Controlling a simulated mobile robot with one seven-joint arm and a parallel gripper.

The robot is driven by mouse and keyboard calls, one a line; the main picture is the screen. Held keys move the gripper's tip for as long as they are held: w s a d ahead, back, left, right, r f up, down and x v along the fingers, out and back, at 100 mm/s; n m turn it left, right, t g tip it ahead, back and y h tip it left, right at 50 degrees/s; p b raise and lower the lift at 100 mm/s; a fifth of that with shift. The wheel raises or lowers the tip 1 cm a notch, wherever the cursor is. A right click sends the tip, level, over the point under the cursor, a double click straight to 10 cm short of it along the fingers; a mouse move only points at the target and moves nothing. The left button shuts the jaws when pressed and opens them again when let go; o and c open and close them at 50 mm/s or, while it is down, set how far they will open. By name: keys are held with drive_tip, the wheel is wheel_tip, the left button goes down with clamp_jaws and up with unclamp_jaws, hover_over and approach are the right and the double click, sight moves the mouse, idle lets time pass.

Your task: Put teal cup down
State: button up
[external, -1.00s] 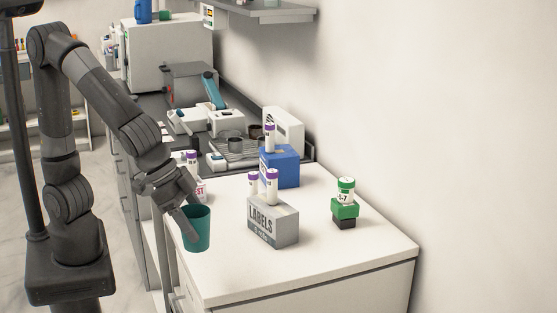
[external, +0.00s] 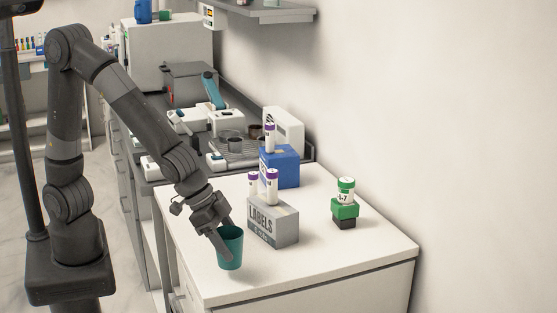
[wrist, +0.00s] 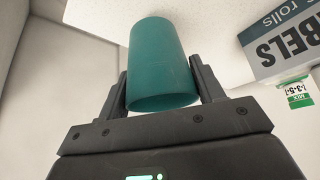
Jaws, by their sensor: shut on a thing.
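The teal cup (external: 231,250) is upright in the external view, at the front part of the white counter. My gripper (external: 222,243) is shut on it, coming down from the upper left with a finger against its side. In the wrist view the teal cup (wrist: 160,60) sits between both fingers of my gripper (wrist: 160,88). I cannot tell whether its base touches the counter or is just above it.
A grey LABELS box (external: 272,223) with purple-capped tubes stands just right of the cup. A blue box (external: 281,168) is behind it. A green-capped jar (external: 346,190) stands on stacked green and black blocks. The white counter (external: 310,280) is clear at front right.

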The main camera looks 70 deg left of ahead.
drive_tip(key=shift+f, duration=1.35)
drive_tip(key=shift+f, duration=0.15)
drive_tip(key=o, duration=1)
drive_tip(key=shift+c, duration=0.2)
drive_tip(key=shift+s+a+r, duration=0.1)
drive_tip(key=shift+s+r, duration=0.05)
drive_tip(key=shift+r, duration=0.35)
drive_tip(key=v, duration=1.1)
drive_tip(key=shift+s+r, duration=0.1)
